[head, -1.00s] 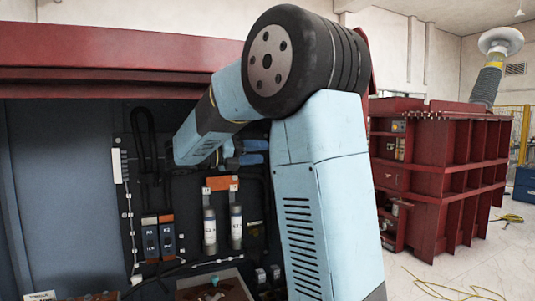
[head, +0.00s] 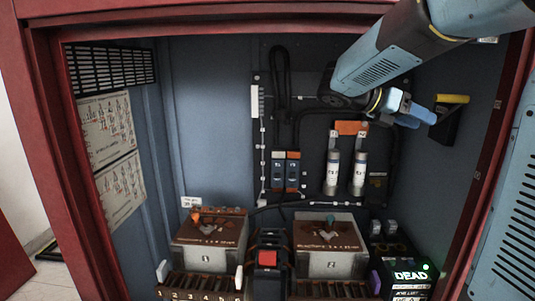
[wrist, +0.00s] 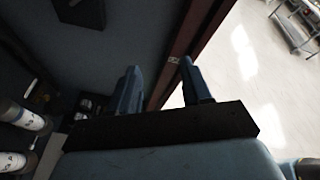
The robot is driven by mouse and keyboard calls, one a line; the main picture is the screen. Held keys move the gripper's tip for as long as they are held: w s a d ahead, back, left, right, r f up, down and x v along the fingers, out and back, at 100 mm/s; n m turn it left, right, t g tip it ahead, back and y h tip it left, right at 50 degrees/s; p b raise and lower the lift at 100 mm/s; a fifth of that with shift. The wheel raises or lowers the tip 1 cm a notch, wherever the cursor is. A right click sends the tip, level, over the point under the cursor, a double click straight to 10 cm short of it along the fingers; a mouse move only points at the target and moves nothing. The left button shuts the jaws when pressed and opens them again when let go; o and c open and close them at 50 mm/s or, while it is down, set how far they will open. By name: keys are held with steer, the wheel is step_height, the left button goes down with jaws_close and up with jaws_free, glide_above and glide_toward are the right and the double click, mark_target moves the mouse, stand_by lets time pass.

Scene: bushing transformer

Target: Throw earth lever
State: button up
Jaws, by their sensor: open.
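A black lever with a yellow grip (head: 449,114), which looks like the earth lever, is on the right inside wall of the cabinet in the head view. My gripper (head: 417,115) is just left of it in that view and looks apart from it, though the depth between them is hard to judge. In the wrist view my gripper (wrist: 158,68) has its two blue fingers spread, with nothing between them. I cannot make out the yellow grip in the wrist view.
The red cabinet frame (head: 490,150) runs close to the right of my gripper. Two white cylinders (head: 332,172) stand on the back panel. Below are two brown-topped boxes (head: 330,262) and a lit "DEAD" display (head: 410,275). The middle space before the panel looks clear.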

steer(key=s+a+f+m+t+y, duration=0.3)
steer(key=s+a+f+m+y, duration=0.3)
steer(key=s+m, duration=0.3)
steer(key=s+a+f+m+t+y, duration=0.3)
steer(key=s+a+f+m+y, duration=0.3)
steer(key=s+m, duration=0.3)
steer(key=m+y, duration=0.1)
steer(key=m, duration=0.3)
steer(key=shift+a+f+t+y, duration=0.15)
steer(key=shift+a+t+y, duration=0.15)
steer(key=shift+a+y, duration=0.1)
